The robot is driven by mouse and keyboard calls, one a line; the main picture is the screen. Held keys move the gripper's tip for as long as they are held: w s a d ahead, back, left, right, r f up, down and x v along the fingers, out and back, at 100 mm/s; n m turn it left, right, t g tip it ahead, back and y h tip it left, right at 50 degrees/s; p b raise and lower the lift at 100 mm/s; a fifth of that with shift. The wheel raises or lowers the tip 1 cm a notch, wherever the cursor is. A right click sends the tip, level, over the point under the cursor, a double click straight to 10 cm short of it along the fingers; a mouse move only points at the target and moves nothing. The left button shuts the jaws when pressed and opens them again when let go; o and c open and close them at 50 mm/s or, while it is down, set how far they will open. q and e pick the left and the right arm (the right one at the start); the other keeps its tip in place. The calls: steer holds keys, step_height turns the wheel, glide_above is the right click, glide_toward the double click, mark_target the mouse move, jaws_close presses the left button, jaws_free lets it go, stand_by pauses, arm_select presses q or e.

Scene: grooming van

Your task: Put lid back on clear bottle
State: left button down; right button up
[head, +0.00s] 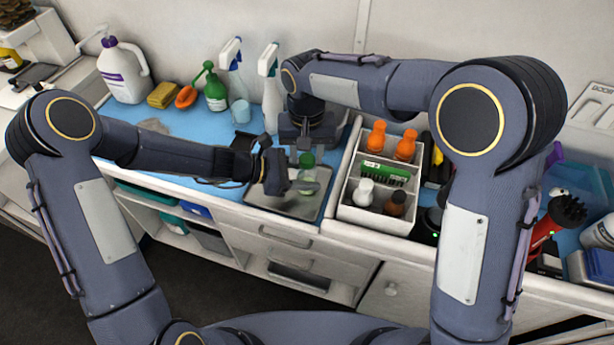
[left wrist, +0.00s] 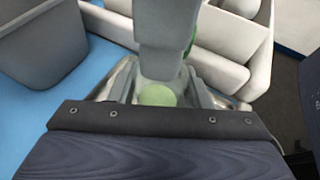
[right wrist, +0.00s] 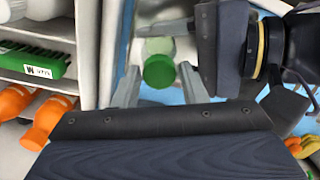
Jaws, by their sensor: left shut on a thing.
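The clear bottle (head: 306,186), tinted pale green, stands upright over the grey tray (head: 272,203). My left gripper (head: 302,185) is shut on its body; the bottle shows between the fingers in the left wrist view (left wrist: 157,95). The green lid (head: 307,160) is at the bottle's top. In the right wrist view the lid (right wrist: 159,72) lies between my right gripper's fingertips (right wrist: 158,72), with a gap on each side, and the bottle (right wrist: 158,46) shows behind it. My right gripper comes down from above and looks open. I cannot tell whether the lid is fully seated.
Spray bottles (head: 270,85) and a green bottle (head: 215,90) stand behind. The blue mat (head: 185,150) has some free room at the left.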

steer(key=o, duration=0.3)
steer(key=shift+r, duration=0.1)
arm_select(q)
steer(key=c, duration=0.7)
jaws_free()
arm_select(e)
step_height(320, 180, up, 12)
arm_select(q)
steer(key=shift+v, duration=3.95)
arm_select(e)
steer(key=shift+f, duration=0.2)
